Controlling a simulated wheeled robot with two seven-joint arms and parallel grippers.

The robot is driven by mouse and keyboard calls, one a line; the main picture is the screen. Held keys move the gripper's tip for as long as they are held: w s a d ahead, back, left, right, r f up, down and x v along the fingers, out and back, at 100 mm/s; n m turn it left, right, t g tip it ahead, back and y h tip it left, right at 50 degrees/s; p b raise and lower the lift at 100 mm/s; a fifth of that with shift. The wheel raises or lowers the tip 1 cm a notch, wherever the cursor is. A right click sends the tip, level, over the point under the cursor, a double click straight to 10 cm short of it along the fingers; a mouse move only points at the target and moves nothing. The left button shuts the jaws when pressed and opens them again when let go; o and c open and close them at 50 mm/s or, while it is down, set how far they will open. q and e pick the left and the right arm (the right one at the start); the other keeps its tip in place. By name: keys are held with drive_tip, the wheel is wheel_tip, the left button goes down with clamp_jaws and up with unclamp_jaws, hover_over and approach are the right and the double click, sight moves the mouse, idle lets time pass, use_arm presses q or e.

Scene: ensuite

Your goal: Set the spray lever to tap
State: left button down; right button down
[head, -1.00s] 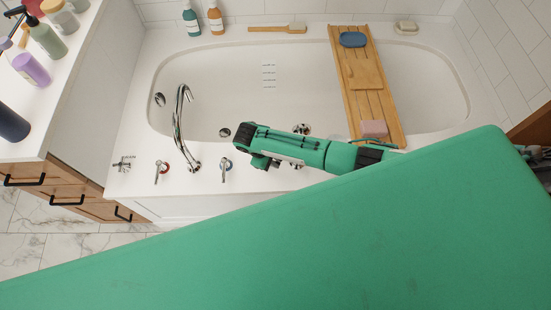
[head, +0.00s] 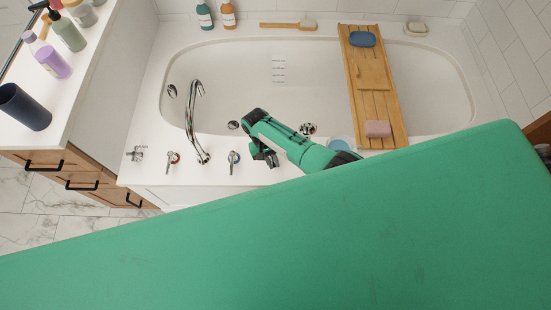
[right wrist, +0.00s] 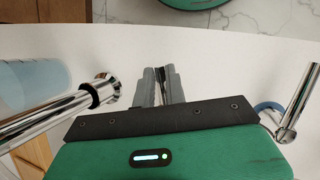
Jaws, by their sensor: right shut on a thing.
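My right gripper (head: 268,158) is low over the front rim of the bathtub, just right of the blue-ringed tap lever (head: 233,158). In the right wrist view its grey fingers (right wrist: 162,86) are close together on something thin and dark between them. This is in the place of the spray lever, but the fingers hide nearly all of it, so its setting cannot be told. The blue-ringed lever also shows at the right of the wrist view (right wrist: 293,103). My left gripper is out of view.
A chrome spout (head: 194,120), a red-ringed lever (head: 171,159) and a cross-shaped handle (head: 136,153) stand left along the rim. In the wrist view a chrome bar with a black ring (right wrist: 94,95) is close left. A wooden bath tray (head: 388,120) spans the tub.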

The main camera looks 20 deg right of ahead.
drive_tip(key=shift+w+a+m+y+p, duration=0.15)
drive_tip(key=shift+a+m+y, duration=0.15)
drive_tip(key=shift+m, duration=0.4)
drive_tip(key=shift+w+a+m+y+p, duration=0.15)
drive_tip(key=shift+a+m+y, duration=0.15)
drive_tip(key=shift+m, duration=0.4)
drive_tip(key=c, duration=1.5)
unclamp_jaws()
drive_tip(key=shift+o, duration=0.2)
drive_tip(key=shift+s, duration=0.1)
drive_tip(key=d+v, duration=0.1)
drive_tip(key=v, duration=1.2)
drive_tip(key=shift+w+a+r, duration=0.35)
drive_tip(key=shift+a, duration=0.15)
